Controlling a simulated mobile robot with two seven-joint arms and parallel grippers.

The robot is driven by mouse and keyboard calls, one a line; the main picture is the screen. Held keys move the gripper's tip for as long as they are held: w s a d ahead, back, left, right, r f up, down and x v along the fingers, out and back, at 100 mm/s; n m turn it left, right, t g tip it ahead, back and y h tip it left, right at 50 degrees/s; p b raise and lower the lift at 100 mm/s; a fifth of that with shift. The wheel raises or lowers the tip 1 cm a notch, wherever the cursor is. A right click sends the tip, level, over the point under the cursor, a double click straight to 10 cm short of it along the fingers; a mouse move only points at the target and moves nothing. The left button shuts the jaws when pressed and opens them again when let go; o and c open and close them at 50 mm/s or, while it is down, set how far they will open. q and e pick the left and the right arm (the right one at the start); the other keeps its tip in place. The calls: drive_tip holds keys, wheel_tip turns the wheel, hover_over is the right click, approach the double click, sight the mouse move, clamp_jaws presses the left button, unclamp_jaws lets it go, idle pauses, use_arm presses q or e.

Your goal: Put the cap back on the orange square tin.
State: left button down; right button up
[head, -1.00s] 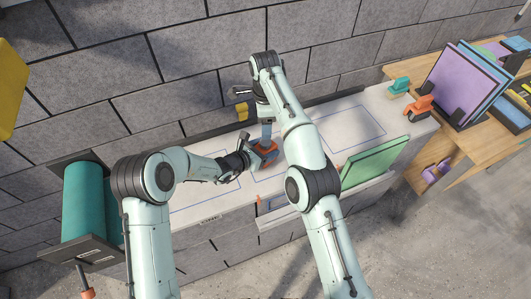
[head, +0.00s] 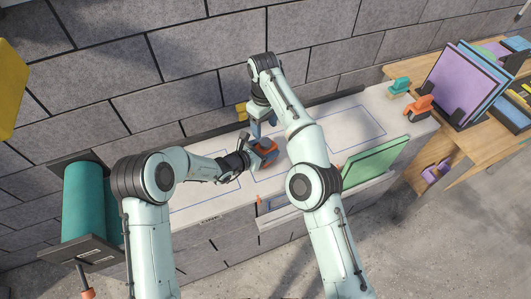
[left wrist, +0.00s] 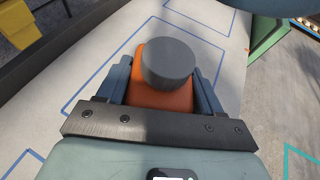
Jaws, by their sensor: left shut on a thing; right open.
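The orange square tin (head: 268,154) stands upright on the white worktop in the head view, and it also shows in the left wrist view (left wrist: 160,98). A round dark grey cap (left wrist: 167,63) sits on top of the tin; I cannot tell how tightly it is seated. My left gripper (head: 252,158) is shut on the tin from the side, with a blue finger on each side of it in the left wrist view (left wrist: 165,90). My right gripper (head: 262,127) is open and empty, above and behind the tin, apart from the cap.
Blue outlines mark the white worktop (head: 200,197). A yellow object (head: 242,112) stands behind, by the grey block wall. A green panel (head: 375,163) leans at the front right. Teal and orange items (head: 418,106) stand at the right end.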

sight(265, 141)
drive_tip(key=n, duration=0.4)
drive_tip(key=shift+n, duration=0.4)
drive_tip(key=n, duration=0.4)
drive_tip(key=shift+r, duration=0.1)
drive_tip(key=n, duration=0.4)
drive_tip(key=shift+w+r+n, duration=0.1)
drive_tip(key=shift+n, duration=0.2)
drive_tip(key=n, duration=0.4)
drive_tip(key=shift+d+r+n, duration=0.1)
drive_tip(key=shift+n, duration=0.2)
drive_tip(key=shift+f, duration=4.05)
